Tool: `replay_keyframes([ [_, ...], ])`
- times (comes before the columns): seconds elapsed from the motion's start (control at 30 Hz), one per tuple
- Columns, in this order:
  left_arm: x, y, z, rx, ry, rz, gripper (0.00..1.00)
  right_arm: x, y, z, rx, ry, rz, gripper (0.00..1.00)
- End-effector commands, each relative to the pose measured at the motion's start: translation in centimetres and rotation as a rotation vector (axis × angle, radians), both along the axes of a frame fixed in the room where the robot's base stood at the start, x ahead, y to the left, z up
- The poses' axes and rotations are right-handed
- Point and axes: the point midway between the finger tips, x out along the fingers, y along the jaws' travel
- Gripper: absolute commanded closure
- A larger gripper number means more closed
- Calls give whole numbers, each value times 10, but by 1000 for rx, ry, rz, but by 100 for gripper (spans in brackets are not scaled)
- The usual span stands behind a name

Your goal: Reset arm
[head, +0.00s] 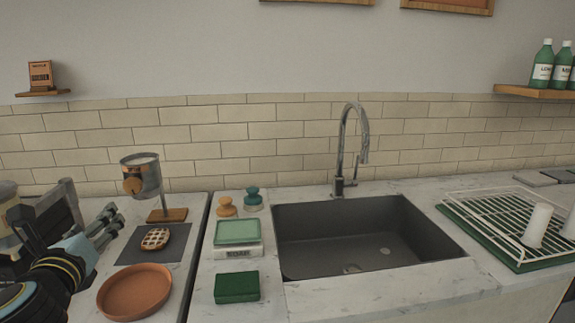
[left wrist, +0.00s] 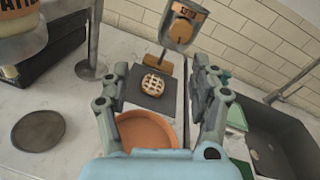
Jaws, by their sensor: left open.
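My left gripper (head: 108,224) is at the left of the head view, above the left counter. In the left wrist view its two fingers (left wrist: 160,88) are spread apart with nothing between them. Beyond the fingertips a round waffle-like piece (left wrist: 153,84) lies on a dark square mat (left wrist: 146,101); it also shows in the head view (head: 155,239). A terracotta dish (head: 134,292) sits in front of the mat, partly hidden by the gripper in the left wrist view. My right gripper is in neither view.
A metal dispenser on a wooden base (head: 167,215) stands behind the mat. A scale (head: 237,238), a green sponge (head: 237,287) and two tampers stand right of it. A sink (head: 440,250) with a faucet (head: 342,150) and a dish rack (head: 470,228) are further right. A dark disc (left wrist: 38,130) lies left.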

Motion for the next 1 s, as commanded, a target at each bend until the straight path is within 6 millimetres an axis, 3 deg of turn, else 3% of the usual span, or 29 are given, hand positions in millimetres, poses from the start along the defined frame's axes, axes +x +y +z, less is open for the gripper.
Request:
replay_keyframes([
  [0.1,-55,5,-18,-576,-76,227,38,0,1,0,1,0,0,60],
  [0.2,-107,-5,-43,-1068,-130,469,38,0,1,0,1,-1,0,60],
  [0.4,-183,-46,-71,-1633,-163,870,38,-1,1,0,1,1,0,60],
  [0.6,-238,-87,-78,-1913,-158,1191,38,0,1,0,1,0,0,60],
  [0.8,-286,-124,-74,-2067,-139,1490,38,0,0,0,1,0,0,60],
  [1.0,-275,-119,-141,-2049,-142,1518,38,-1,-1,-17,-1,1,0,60],
])
